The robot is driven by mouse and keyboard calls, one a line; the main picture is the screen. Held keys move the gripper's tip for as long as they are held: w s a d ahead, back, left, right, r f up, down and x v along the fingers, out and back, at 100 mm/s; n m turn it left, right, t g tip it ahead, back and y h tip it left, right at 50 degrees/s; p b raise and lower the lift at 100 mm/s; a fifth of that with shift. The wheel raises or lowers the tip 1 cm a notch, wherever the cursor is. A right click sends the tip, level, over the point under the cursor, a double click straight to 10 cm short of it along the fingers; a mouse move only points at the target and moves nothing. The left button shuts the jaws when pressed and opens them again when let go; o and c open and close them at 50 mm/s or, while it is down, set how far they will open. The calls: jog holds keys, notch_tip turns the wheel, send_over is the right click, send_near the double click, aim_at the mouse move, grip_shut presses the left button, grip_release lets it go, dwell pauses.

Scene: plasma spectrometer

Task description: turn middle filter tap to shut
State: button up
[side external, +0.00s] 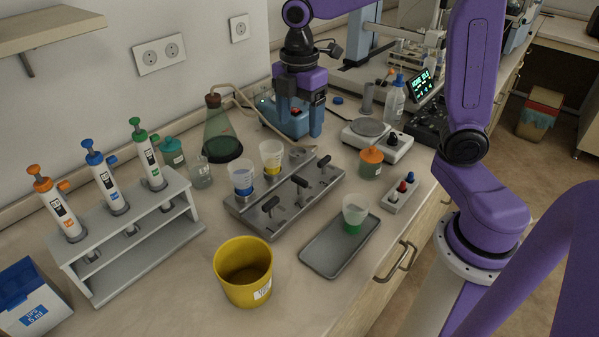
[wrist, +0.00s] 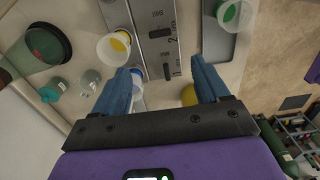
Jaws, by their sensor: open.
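A grey metal filter manifold (side external: 249,217) stands mid-bench with three black taps in a row. The middle tap (side external: 300,182) has its handle crosswise to the manifold; it also shows in the wrist view (wrist: 160,33). The near tap (side external: 270,205) and far tap (side external: 324,161) have handles lengthwise. A funnel with yellow (side external: 271,155) and a funnel with blue (side external: 241,178) stand along the manifold's left side. My gripper (side external: 300,122) is open and empty, above and behind the manifold's far end, apart from the taps. In the wrist view its blue fingers (wrist: 165,80) are spread wide.
A grey tray (side external: 325,262) with a green-filled cup (side external: 354,215) lies right of the manifold. A yellow bin (side external: 243,284) stands in front. A flask (side external: 220,135) and a pipette rack (side external: 150,252) are left. A balance (side external: 385,150) and orange-capped jar (side external: 370,162) stand behind right.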

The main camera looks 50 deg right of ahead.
aim_at(299, 178)
notch_tip(299, 178, down, 14)
jog(key=shift+f, duration=0.25)
dwell(0.3)
jog(key=c, duration=1.1)
